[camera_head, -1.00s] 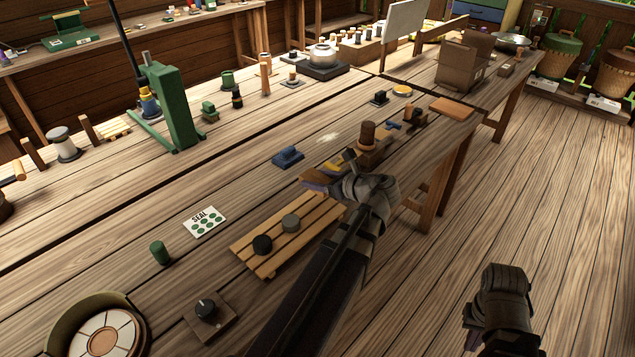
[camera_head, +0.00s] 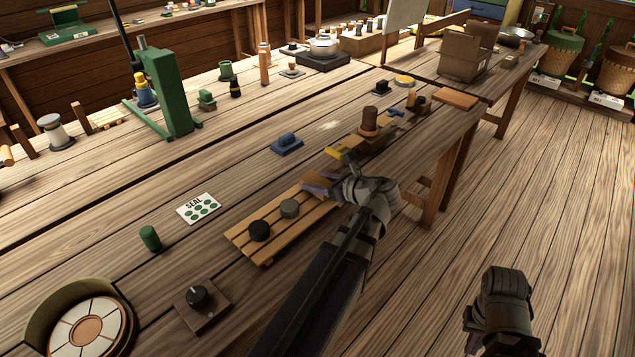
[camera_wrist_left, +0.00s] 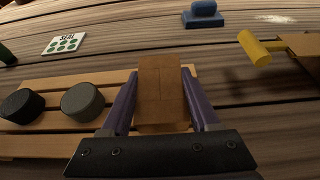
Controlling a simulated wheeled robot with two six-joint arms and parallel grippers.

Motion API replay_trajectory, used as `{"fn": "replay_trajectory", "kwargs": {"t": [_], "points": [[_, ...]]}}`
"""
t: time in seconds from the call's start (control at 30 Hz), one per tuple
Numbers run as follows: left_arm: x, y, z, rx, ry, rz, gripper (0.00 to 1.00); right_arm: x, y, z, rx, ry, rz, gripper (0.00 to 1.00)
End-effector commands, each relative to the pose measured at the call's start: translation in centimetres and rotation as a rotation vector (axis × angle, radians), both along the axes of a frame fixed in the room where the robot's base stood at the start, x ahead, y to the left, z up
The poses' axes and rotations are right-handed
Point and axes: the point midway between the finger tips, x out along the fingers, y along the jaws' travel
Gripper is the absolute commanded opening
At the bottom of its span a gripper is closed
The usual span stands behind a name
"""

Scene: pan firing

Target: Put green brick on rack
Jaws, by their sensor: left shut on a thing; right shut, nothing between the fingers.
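My left gripper (camera_head: 318,186) is shut on a brown brick (camera_wrist_left: 161,95), which shows between the purple fingers in the left wrist view. It is at the right end of the slatted wooden rack (camera_head: 305,227), over or on the slats; I cannot tell whether the brick touches them. A black puck (camera_head: 259,231) and a grey puck (camera_head: 290,208) sit on the rack to the left of the gripper. No green-coloured brick shows; a small green cylinder (camera_head: 150,238) stands left of the rack. My right gripper (camera_head: 490,345) is low at the right, beside the table, its fingertips mostly hidden.
A SEAL card (camera_head: 199,208) lies behind the rack, and a blue block (camera_head: 287,144) lies farther back. A knob box (camera_head: 203,305) stands in front of the rack.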

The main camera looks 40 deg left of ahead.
Motion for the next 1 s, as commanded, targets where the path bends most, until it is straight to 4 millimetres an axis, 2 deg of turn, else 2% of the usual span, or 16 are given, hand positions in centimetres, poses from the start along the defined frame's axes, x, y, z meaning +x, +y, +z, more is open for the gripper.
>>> {"fn": "replay_trajectory", "kwargs": {"t": [0.93, 0.97, 1.0], "points": [[0.0, 0.0, -1.2, 0.0, 0.0, 0.0, 0.0, 0.0, 0.0, -1.2, 0.0, 0.0, 0.0, 0.0], [0.0, 0.0, -1.1, 0.0, 0.0, 0.0, 0.64, 0.0, 0.0, -1.1, 0.0, 0.0, 0.0, 0.0], [0.0, 0.0, -1.1, 0.0, 0.0, 0.0, 0.69, 0.0, 0.0, -1.1, 0.0, 0.0, 0.0, 0.0]]}}
